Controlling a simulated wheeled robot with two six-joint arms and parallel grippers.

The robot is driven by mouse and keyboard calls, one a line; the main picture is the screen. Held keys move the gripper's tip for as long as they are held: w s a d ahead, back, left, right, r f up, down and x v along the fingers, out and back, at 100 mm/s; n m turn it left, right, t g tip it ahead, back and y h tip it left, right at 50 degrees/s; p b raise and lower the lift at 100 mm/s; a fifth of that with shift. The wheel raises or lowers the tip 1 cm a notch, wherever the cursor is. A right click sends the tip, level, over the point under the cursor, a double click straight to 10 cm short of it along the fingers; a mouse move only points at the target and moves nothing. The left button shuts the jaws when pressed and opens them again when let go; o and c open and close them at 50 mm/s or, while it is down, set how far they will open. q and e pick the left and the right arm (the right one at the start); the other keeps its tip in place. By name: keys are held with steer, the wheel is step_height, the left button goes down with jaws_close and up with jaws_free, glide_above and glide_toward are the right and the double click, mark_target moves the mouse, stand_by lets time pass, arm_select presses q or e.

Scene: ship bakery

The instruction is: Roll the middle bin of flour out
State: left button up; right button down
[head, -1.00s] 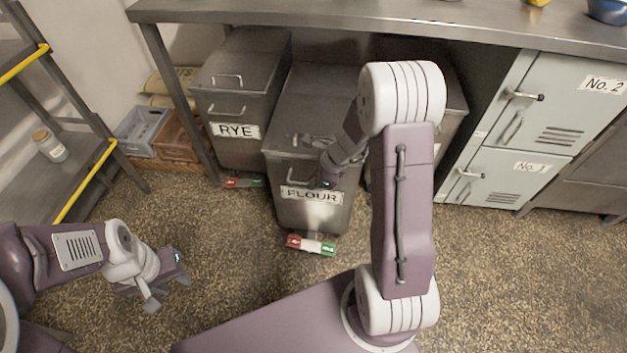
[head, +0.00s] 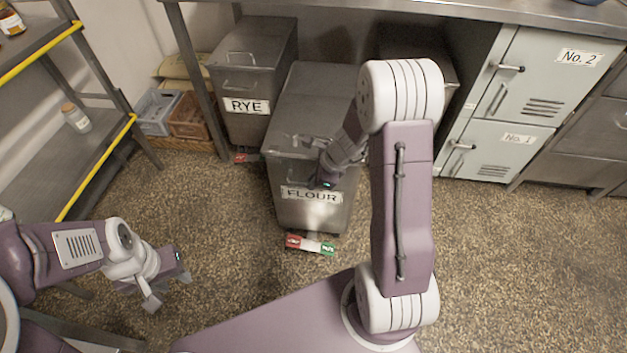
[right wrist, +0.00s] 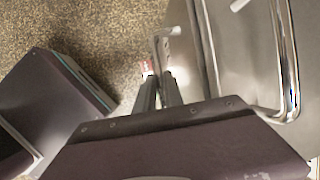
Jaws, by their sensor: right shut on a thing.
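The middle flour bin (head: 310,215) is a grey metal box with a FLOUR label on its front. It stands forward of the bins beside it, partly out from under the steel counter. A red, white and green pedal (head: 311,245) sticks out at its foot. My right gripper (head: 311,182) is at the bin's front, just above the label, shut on its front handle; my arm and wrist hide most of the grip. In the right wrist view the closed fingers (right wrist: 161,62) lie alongside the bin's front. My left gripper (head: 168,289) is open and empty over the floor at left.
The RYE bin (head: 250,90) stands left of the flour bin, another bin (head: 415,45) right behind my arm. A counter leg (head: 197,85) and a shelf rack (head: 100,135) are at left, grey lockers (head: 490,150) at right. Speckled floor (head: 235,265) is clear in front.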

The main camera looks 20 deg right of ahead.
steer(key=c, duration=1.5)
jaws_free()
steer(key=shift+o, duration=0.2)
steer(key=p+v, duration=0.5)
steer(key=v, duration=0.4)
